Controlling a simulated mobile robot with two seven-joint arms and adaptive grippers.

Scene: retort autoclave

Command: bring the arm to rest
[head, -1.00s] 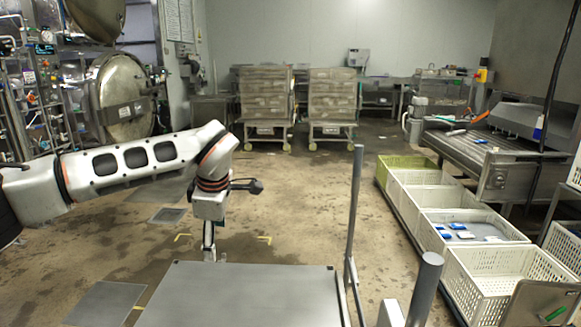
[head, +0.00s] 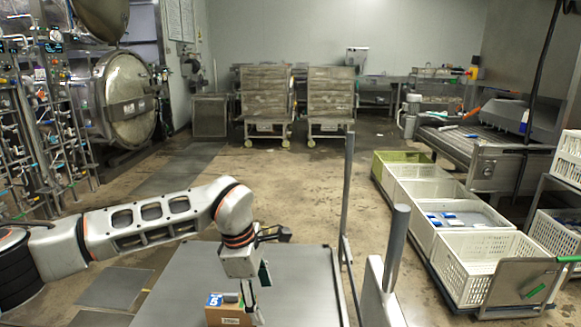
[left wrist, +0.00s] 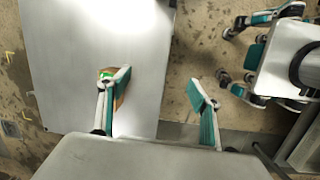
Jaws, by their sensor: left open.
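My left arm comes in from the left in the head view. Its left gripper (head: 250,300) hangs fingers-down over a grey metal table top (head: 300,280), close beside a small brown cardboard box (head: 230,316) at the bottom edge. The box has a blue label with a white mark. In the left wrist view the left gripper (left wrist: 160,84) has its teal-padded fingers wide apart, with nothing held between them. An orange and green patch shows behind one finger. Another grey and teal gripper-like part (left wrist: 258,50), seemingly my right gripper, shows at upper right; its jaw state is unclear.
Upright grey posts (head: 348,190) stand at the table's right side. White crates (head: 490,265) line the right, with a metal conveyor (head: 470,150) behind. Two wheeled racks (head: 265,95) stand at the back. A round autoclave door (head: 128,100) is at left. The middle floor is open.

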